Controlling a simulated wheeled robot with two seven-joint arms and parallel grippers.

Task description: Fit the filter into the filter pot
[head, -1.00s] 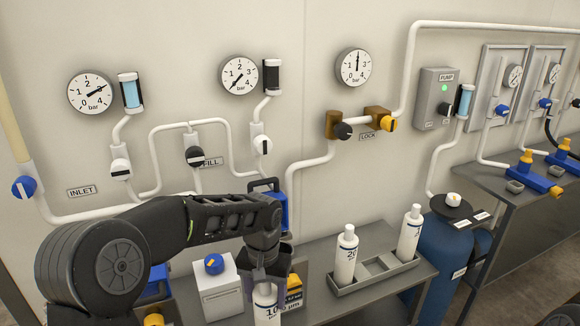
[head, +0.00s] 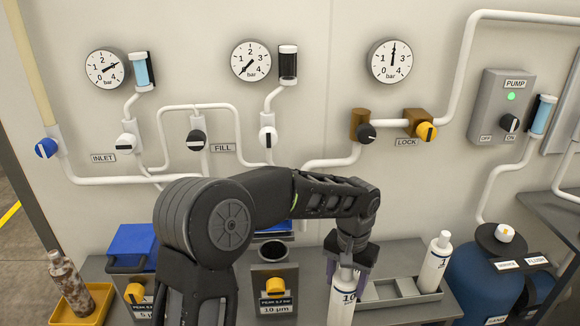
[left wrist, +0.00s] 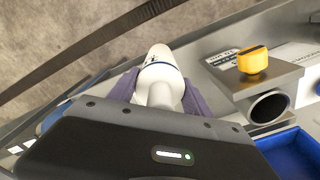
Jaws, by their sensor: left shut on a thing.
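My left gripper (head: 350,258) points down and is shut on the upper part of a white filter (head: 343,298) marked 10. The left wrist view also shows the filter (left wrist: 160,80) between the purple fingers. The filter pot labelled 10 µm (head: 290,282) has a yellow knob and stands left of the held filter, apart from it. Its round dark mouth is open. In the left wrist view the pot (left wrist: 285,78) is at the right, mouth facing the camera. Another pot, labelled 5 µm (head: 145,308), stands further left, partly behind my arm. My right gripper is out of view.
A grey rack (head: 402,291) at the right holds another white filter (head: 436,262). A brown-stained filter (head: 68,277) stands in a yellow tray (head: 92,318) at far left. A blue tank (head: 475,285) is at the right. Pipes, gauges and valves line the wall behind.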

